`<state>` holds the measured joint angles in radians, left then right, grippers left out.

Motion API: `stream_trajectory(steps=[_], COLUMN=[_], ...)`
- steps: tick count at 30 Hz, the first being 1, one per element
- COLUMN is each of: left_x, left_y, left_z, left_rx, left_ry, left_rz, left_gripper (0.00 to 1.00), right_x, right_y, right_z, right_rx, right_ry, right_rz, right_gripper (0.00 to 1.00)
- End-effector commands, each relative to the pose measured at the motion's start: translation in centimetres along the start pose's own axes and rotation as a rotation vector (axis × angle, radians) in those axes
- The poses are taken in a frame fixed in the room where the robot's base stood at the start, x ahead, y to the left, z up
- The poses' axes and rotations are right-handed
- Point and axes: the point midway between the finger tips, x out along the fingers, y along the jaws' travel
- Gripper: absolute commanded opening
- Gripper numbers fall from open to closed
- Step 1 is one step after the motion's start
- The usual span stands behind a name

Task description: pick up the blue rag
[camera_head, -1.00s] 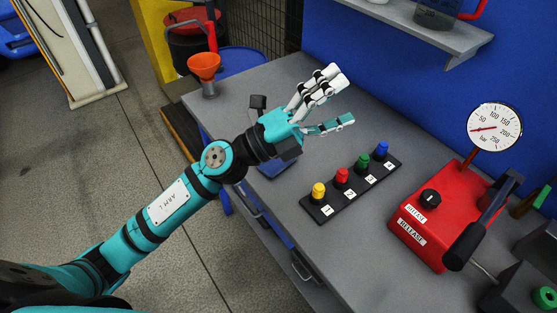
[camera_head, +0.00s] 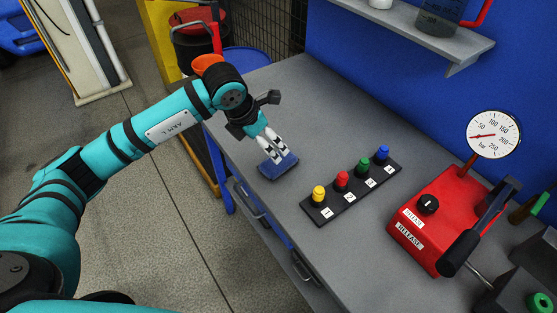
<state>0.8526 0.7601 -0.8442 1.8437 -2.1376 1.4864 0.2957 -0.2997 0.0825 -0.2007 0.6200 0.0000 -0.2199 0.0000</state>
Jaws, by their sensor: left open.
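The blue rag (camera_head: 279,169) is a small dark blue folded square lying on the grey workbench, left of the numbered button strip. My left gripper (camera_head: 276,156) is open and points down over the rag's upper part, its white-tipped fingers covering some of the cloth. Whether the fingers touch the rag I cannot tell. My right gripper is not in view.
The strip (camera_head: 351,190) with yellow, red, green and blue knobs lies right of the rag. A red pump (camera_head: 432,222) with a pressure gauge (camera_head: 494,134) stands further right. An orange funnel (camera_head: 207,62) is partly behind my arm. The bench's back middle (camera_head: 330,110) is clear.

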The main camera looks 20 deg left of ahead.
Motion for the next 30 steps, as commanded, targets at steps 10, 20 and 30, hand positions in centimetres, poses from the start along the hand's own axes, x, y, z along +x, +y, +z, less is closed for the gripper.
stream_trajectory(steps=[10,20,30], left_x=[6.0,9.0,11.8], left_y=[-0.1,0.1,0.3], left_z=[0.1,0.3,0.3], left_rx=[0.0,-0.001,0.001], left_ry=[0.0,0.001,-0.002], left_rz=[-0.004,-0.005,-0.002], left_gripper=[0.89,0.89,0.89], right_x=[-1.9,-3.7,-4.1], right_y=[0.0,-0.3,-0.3], right_z=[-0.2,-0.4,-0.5], right_rx=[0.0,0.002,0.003], right_ry=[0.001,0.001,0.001], right_rz=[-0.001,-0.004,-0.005], right_gripper=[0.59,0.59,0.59])
